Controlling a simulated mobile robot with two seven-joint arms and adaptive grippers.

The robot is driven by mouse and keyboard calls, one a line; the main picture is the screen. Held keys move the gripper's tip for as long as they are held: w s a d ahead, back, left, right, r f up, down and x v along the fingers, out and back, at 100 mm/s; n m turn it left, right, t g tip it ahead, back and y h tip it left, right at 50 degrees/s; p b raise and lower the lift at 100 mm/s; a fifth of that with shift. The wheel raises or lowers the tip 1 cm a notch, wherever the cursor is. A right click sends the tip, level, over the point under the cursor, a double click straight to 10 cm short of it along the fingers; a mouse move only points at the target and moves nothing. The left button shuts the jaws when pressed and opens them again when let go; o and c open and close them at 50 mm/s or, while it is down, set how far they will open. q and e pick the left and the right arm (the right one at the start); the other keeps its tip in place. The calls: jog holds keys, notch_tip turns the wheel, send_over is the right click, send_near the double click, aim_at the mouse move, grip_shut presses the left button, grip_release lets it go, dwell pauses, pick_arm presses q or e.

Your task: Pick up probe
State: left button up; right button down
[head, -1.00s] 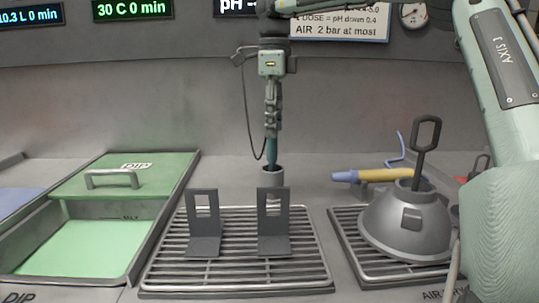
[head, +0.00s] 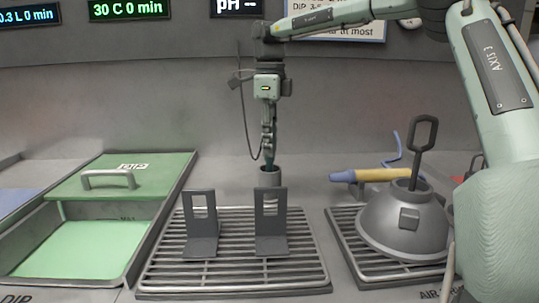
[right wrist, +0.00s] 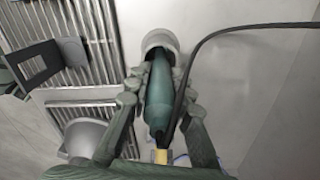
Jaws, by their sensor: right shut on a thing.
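The probe is a dark teal rod with a black cable; it stands upright with its lower end in a small grey cup. In the head view only a short teal part of the probe (head: 268,160) shows between my right gripper (head: 268,145) and the cup (head: 268,178). In the right wrist view the probe (right wrist: 158,100) lies between the two fingers of my right gripper (right wrist: 160,80), which is shut on it just above the cup (right wrist: 160,42). The probe's tip is hidden inside the cup. My left gripper is not in view.
Two grey upright brackets (head: 271,245) stand on a slatted rack (head: 235,278) in front of the cup. A grey hood with a loop handle (head: 405,225) sits on the right rack. A yellow-blue tool (head: 375,175) lies behind it. A green-lidded tank (head: 120,180) is left.

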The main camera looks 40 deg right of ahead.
notch_tip(320, 180, up, 11)
jog(key=shift+r+p, duration=0.1)
jog(key=shift+p, duration=0.7)
jog(key=shift+r, duration=0.35)
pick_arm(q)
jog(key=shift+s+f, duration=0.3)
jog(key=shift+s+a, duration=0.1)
pick_arm(e)
jog(key=shift+f, duration=0.1)
